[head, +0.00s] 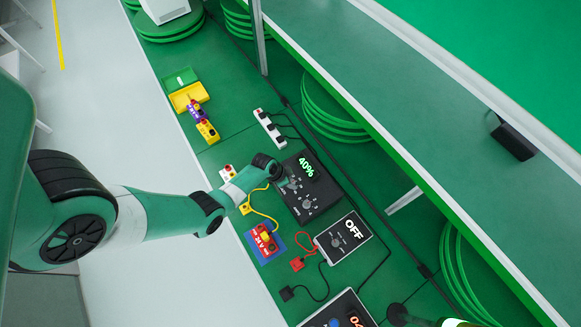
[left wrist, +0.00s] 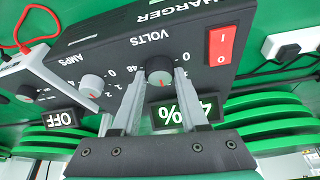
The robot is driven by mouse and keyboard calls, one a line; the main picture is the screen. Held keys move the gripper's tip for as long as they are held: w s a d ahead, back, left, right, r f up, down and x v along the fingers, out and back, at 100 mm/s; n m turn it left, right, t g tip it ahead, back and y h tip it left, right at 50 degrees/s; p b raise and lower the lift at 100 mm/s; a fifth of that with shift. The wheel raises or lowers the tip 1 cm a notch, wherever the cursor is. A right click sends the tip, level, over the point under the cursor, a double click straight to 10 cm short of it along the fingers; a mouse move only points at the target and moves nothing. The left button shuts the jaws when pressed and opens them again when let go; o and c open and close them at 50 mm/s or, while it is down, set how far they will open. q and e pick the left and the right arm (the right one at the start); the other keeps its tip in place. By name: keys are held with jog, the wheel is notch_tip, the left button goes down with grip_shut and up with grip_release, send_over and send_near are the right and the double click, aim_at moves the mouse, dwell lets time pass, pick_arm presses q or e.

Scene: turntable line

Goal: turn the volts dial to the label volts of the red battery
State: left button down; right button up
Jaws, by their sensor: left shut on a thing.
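The charger (head: 325,198) is a black box with a lit 40% display and knobs. My left gripper (head: 288,184) is over its face in the head view. In the left wrist view its two fingers are shut on the grey volts dial (left wrist: 159,70), one on each side. A red mark shows on the dial, but its exact setting is hard to read between the fingers. The red battery (head: 264,240) stands on a blue pad; its label is too small to read surely. My right gripper is not in view.
The amps dial (left wrist: 91,84) and a red rocker switch (left wrist: 221,44) flank the volts dial. A second box (head: 343,238) reads OFF. Yellow and red cables lie near the battery. A white power strip (head: 269,128) and a yellow tray (head: 187,96) are farther back.

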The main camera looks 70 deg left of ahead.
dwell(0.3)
pick_arm(q)
jog(key=shift+c, duration=2.2)
grip_release()
jog(key=p+v, duration=1.1)
jog(key=shift+r+p, duration=0.25)
jog(key=shift+p, duration=0.15)
jog(key=shift+s, duration=0.1)
